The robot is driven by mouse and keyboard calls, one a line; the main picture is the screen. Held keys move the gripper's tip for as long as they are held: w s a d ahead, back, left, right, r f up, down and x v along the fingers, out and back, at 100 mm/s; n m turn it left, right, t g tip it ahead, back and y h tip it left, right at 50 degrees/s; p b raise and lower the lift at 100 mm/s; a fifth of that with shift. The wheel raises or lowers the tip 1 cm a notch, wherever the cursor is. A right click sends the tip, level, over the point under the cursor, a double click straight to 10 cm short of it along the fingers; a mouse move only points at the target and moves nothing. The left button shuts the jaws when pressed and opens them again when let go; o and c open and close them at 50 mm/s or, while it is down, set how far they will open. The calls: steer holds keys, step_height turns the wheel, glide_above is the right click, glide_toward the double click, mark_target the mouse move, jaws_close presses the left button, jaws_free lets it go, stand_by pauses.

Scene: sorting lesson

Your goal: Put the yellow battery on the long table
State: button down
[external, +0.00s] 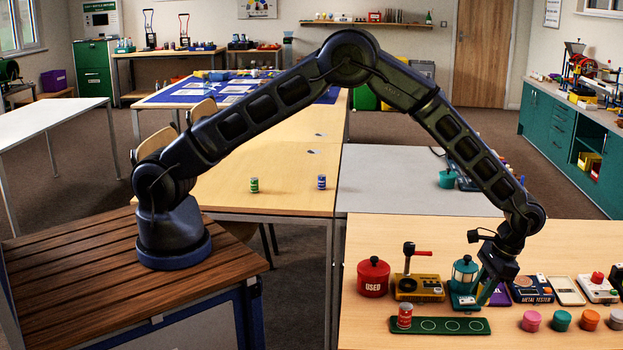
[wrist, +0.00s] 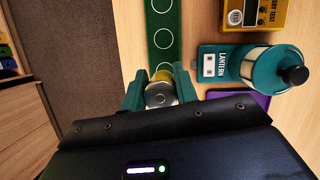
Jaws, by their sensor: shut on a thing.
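My gripper (wrist: 160,90) is shut on the yellow battery (wrist: 161,92), whose round silver end faces the wrist camera between the teal fingers. In the external view my gripper (external: 489,294) is low by the right end of the green tray (external: 455,332); the yellow battery cannot be made out there. The tray, with ringed spots, also shows in the wrist view (wrist: 176,12). I cannot tell whether the battery touches it. The long wooden table (external: 285,205) stands behind, with a green battery (external: 254,185) and a blue battery (external: 321,182) upright on it.
A red battery (external: 404,315) stands at the tray's left end. A teal lantern (wrist: 247,66) is close to the right of my gripper. A red USED pot (external: 373,277), a yellow tester (external: 418,288) and several coloured jars are nearby. The long table's front is mostly clear.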

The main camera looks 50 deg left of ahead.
steer(key=shift+f, duration=3.2)
steer(key=shift+f, duration=0.35)
steer(key=c, duration=1)
jaws_free()
steer(key=shift+r, duration=0.1)
steer(key=v, duration=1)
steer(key=shift+w+r, duration=0.2)
steer(key=shift+r, duration=0.05)
